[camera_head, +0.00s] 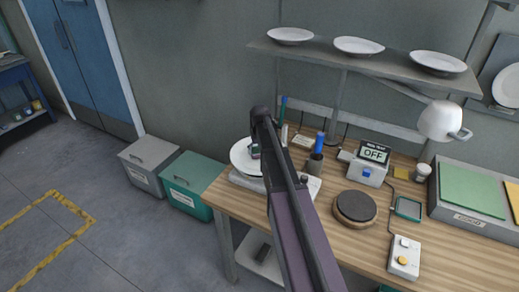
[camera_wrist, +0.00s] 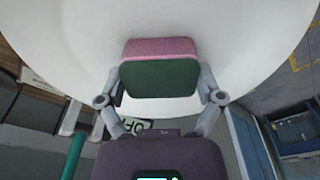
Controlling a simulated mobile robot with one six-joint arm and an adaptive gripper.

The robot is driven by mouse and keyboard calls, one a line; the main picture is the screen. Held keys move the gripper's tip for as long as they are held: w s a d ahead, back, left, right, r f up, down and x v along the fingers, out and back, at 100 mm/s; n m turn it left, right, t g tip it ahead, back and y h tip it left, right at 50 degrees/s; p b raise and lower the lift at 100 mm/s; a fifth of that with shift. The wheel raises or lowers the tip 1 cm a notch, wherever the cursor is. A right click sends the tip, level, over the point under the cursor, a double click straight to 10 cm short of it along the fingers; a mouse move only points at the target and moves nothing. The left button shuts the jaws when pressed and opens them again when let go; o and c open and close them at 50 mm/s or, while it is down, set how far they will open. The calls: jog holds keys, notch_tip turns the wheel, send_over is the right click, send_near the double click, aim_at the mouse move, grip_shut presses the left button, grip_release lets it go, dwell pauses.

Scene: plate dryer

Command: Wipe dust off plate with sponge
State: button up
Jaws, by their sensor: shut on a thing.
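A white plate (camera_head: 239,158) is at the left end of the wooden workbench, partly hidden behind my arm. In the wrist view the plate (camera_wrist: 262,45) is large and fills the upper part of the picture. My gripper (camera_wrist: 160,88) is shut on a sponge (camera_wrist: 160,82) with a pink layer and a dark green layer. The sponge is right in front of the plate's face; I cannot tell whether it touches. In the head view my gripper (camera_head: 254,152) is at the plate, small and mostly hidden by my arm. No dust can be made out on the plate.
A shelf (camera_head: 320,55) above carries several plates. Grey and green bins stand left.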

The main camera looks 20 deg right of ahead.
aim_at(254, 161)
dwell(0.3)
jog(key=shift+s+a+f, duration=0.15)
jog(key=shift+s+a, duration=1.15)
jog(key=shift+a, duration=0.2)
jog(key=shift+w+d, duration=0.1)
jog(key=shift+w+d, duration=1.2)
jog(key=shift+d, duration=0.25)
jog(key=shift+d, duration=0.1)
